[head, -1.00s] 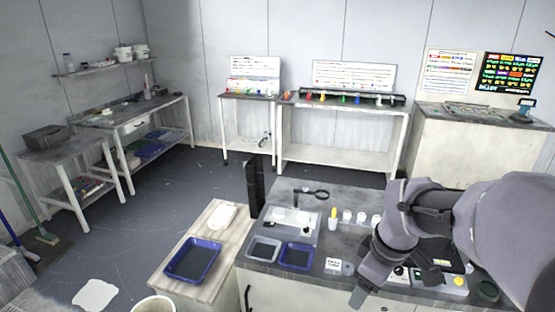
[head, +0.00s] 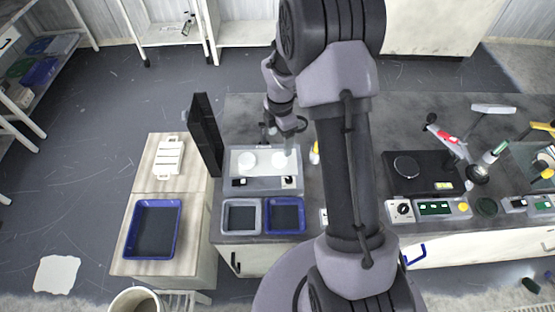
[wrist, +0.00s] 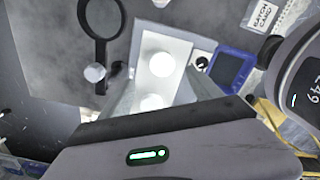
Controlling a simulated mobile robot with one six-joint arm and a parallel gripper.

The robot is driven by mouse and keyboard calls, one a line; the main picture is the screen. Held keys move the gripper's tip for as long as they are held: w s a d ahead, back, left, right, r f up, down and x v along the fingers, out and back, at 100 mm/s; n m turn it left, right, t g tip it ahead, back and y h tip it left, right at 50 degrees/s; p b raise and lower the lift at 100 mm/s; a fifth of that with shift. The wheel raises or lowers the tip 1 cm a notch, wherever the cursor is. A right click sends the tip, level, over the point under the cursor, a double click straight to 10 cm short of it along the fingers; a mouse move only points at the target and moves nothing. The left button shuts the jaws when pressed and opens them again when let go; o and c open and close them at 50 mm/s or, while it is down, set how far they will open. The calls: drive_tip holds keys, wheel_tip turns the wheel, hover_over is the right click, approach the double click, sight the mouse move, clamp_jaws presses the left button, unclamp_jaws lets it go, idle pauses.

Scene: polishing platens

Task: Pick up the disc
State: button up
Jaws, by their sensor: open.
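Two white round shapes sit on a pale polishing unit (head: 265,182): a left white disc (head: 248,160) and a right white disc (head: 279,159). I cannot tell from the picture which one is the task's disc. In the wrist view one white disc (wrist: 161,64) lies ahead on a white plate, and another (wrist: 152,103) lies nearer, partly hidden by my gripper's dark edge. My gripper (head: 287,143) is above the back right of the unit, pointing down, and looks empty. In the wrist view its grey fingers stand apart on either side of the plate.
A grey tray (head: 241,216) and a blue tray (head: 285,215) stand in front of the unit. A tall black panel (head: 206,135) rises at its left. A black magnifier (wrist: 101,17) and a small white cylinder (wrist: 95,72) lie beside the plate. Another blue tray (head: 152,229) is on the wooden bench.

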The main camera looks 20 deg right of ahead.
sight(280, 158)
wheel_tip(280, 158, down, 3)
drive_tip(key=shift+f+b, duration=0.15)
drive_tip(key=shift+b, duration=0.2)
drive_tip(key=f+b, duration=0.2)
drive_tip(key=f, duration=0.1)
drive_tip(key=f+b, duration=0.1)
drive_tip(key=f, duration=0.1)
drive_tip(key=shift+s+a+f, duration=0.1)
drive_tip(key=shift+s+f, duration=0.15)
drive_tip(key=shift+r, duration=0.15)
drive_tip(key=shift+c, duration=0.5)
drive_tip(key=c, duration=1.4)
